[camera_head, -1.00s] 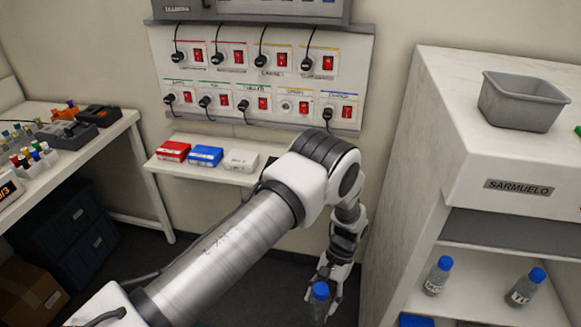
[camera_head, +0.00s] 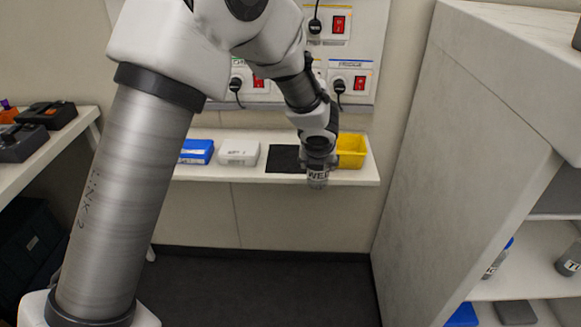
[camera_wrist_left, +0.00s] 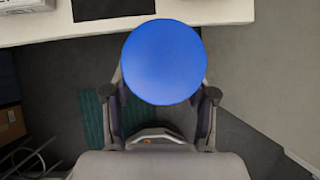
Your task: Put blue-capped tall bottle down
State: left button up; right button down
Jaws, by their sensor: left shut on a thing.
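My left gripper (camera_head: 320,160) is shut on the blue-capped tall bottle (camera_head: 318,179), whose clear lower body with a label shows below the fingers. In the head view the gripper hides its cap. The left wrist view shows the round blue cap (camera_wrist_left: 164,62) from above, between the two fingers (camera_wrist_left: 160,110). The bottle hangs upright in front of the wall shelf (camera_head: 240,173), near the black mat (camera_head: 284,158) and the yellow bin (camera_head: 351,150). The wrist view shows floor around the gripper, with the shelf edge beyond the cap. My right gripper is not in view.
A blue box (camera_head: 197,151) and a white box (camera_head: 239,152) stand on the shelf, left of the mat. A socket panel (camera_head: 345,50) hangs above. A white cabinet (camera_head: 470,130) with more bottles (camera_head: 497,260) stands at the right.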

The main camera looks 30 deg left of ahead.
pick_arm(q)
jog(key=shift+r+m, duration=0.15)
jog(key=shift+m, duration=0.15)
jog(key=shift+w+r+h, duration=0.1)
jog(key=shift+w+h, duration=0.1)
jog(key=shift+h, duration=0.1)
jog(key=w+a+f+p, duration=0.1)
jog(key=w+a+p, duration=0.5)
jog(key=a, duration=0.7)
jog(key=b, duration=0.3)
send_over(290, 167)
notch_tip(290, 167, down, 4)
jog(key=shift+f, duration=0.1)
jog(key=o, duration=1.3)
jog(key=shift+o, duration=0.2)
